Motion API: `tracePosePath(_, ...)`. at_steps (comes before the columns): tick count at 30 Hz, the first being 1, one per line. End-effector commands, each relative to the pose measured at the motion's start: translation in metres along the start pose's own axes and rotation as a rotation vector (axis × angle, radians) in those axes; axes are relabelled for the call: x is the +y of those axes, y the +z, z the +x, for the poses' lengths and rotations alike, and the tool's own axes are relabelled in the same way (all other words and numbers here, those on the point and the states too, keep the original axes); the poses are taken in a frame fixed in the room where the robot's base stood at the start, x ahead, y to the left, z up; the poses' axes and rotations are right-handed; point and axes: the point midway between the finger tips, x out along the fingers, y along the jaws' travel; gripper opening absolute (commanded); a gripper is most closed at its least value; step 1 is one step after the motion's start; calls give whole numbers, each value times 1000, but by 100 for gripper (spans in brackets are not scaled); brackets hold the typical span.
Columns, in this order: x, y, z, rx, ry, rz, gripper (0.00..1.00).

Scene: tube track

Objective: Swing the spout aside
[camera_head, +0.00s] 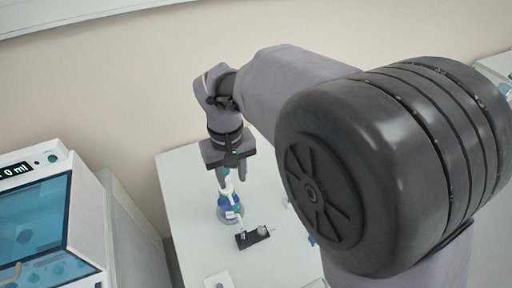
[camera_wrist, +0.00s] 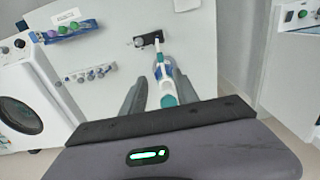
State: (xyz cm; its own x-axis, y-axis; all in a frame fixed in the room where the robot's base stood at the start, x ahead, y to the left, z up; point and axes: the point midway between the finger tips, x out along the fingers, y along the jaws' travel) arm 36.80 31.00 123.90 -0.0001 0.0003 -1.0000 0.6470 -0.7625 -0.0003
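A bottle with blue liquid (camera_head: 230,210) stands on the white table, with a white and teal dispenser top (camera_head: 228,188) that reaches up towards my gripper. My gripper (camera_head: 232,184) points down just above and around this top. In the wrist view the two dark fingers are apart, and the white and teal dispenser top (camera_wrist: 168,100) lies between them, nearer the right finger. The bottle (camera_wrist: 164,68) shows beyond it. The spout's exact outline is too small to tell, and I cannot tell whether a finger touches it.
A small black holder (camera_head: 252,237) stands on the table (camera_head: 187,185) close to the bottle. A white machine with a blue window (camera_head: 40,215) stands at the left. The wrist view shows a blue rack (camera_wrist: 70,30) and a row of small caps (camera_wrist: 97,73) farther off.

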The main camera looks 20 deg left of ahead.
Motion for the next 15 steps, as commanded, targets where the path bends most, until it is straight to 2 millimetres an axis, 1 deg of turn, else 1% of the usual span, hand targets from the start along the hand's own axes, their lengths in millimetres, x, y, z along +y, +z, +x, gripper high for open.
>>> tracePosePath(1,0,1,19,-5,1,1,36)
tracePosePath(3,0,1,42,-5,0,1,36)
tracePosePath(9,1,1,99,-3,1,3,36)
tracePosePath(12,0,1,120,-2,1,4,36)
tracePosePath(15,1,1,133,0,1,4,36)
